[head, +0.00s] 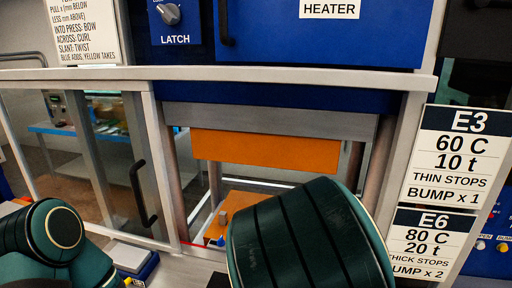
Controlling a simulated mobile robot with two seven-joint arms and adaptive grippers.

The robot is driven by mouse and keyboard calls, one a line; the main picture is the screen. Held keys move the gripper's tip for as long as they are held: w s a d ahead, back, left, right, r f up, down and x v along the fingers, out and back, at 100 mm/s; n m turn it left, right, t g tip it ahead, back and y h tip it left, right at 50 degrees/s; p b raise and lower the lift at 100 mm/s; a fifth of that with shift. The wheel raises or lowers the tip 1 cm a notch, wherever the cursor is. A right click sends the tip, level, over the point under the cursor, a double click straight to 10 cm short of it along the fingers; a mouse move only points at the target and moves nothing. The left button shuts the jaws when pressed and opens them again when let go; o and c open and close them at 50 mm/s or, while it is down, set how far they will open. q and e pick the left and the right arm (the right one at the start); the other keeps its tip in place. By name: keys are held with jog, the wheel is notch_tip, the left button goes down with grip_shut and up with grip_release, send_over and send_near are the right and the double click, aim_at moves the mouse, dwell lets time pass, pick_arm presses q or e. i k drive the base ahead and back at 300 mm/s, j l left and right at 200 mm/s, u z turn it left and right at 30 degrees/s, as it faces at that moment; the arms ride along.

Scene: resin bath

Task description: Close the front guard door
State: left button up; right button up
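The front guard door (149,150) is a clear panel in a pale grey frame, left of the press opening. A black bar handle (140,194) is on its right side. The door stands open: to its right the opening shows an orange block (265,150) under a grey plate, and a lower orange part (238,203). My dark green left arm is at the lower left and my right arm covers the lower middle, hiding part of the opening. Neither gripper's fingers show.
A grey rail (300,76) runs above the opening. Above it are the blue heater panel (320,35) and a latch knob (169,13). Sign cards E3 (459,155) and E6 (440,245) are on the right. A small grey block (134,262) lies at the lower left.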

aim_at(146, 87)
jog(key=k+j, duration=0.2)
jog(key=k, duration=0.25)
jog(key=k+j, duration=0.2)
jog(key=k, duration=0.2)
